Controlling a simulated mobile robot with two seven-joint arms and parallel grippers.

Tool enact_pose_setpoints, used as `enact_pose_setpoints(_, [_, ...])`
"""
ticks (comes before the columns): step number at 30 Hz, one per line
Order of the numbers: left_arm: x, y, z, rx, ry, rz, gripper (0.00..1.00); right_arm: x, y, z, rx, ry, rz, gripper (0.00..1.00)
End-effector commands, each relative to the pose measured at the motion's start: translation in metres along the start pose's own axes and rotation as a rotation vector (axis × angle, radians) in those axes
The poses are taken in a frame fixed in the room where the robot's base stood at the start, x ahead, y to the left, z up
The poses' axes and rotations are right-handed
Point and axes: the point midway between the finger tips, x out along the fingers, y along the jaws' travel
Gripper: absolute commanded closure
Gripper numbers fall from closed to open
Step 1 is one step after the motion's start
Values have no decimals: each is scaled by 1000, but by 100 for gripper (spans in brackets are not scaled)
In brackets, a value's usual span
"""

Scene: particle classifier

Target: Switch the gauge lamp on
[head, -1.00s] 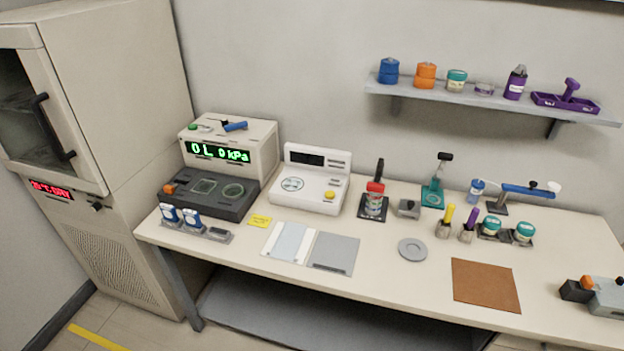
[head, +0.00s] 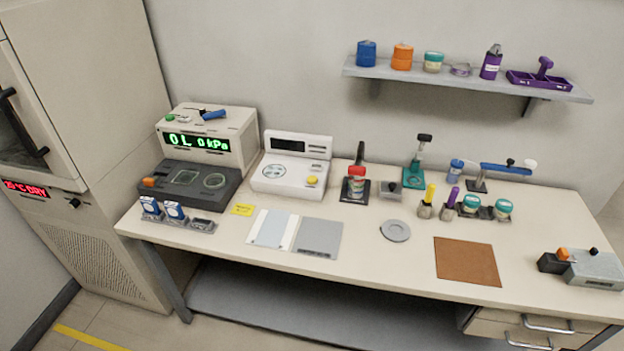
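No object is plainly marked as the gauge lamp. A blue-armed device (head: 507,169) with a dark stand and a pale round end stands at the back right of the bench; it could be a lamp, but I cannot tell. A grey box (head: 592,268) with an orange part and a dark knob sits at the right end. At the left, a beige instrument (head: 245,149) has a lit green display reading in kPa, with a green button and a blue lever on top. Neither of my grippers is in view.
The bench (head: 370,270) also holds a white balance (head: 292,178), a brown mat (head: 466,262), a grey disc (head: 396,230) and several small jars and tools. A wall shelf (head: 460,84) hangs above. A tall cabinet (head: 85,90) stands left. The front middle is mostly clear.

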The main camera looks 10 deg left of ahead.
Motion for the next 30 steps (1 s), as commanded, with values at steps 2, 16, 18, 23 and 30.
enact_pose_setpoints(2, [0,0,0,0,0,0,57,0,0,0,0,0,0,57])
enact_pose_setpoints(16, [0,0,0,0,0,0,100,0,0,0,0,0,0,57])
enact_pose_setpoints(18, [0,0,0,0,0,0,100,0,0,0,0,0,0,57])
enact_pose_setpoints(23, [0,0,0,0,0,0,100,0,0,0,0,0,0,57])
enact_pose_setpoints(30, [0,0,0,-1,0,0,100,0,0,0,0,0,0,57])
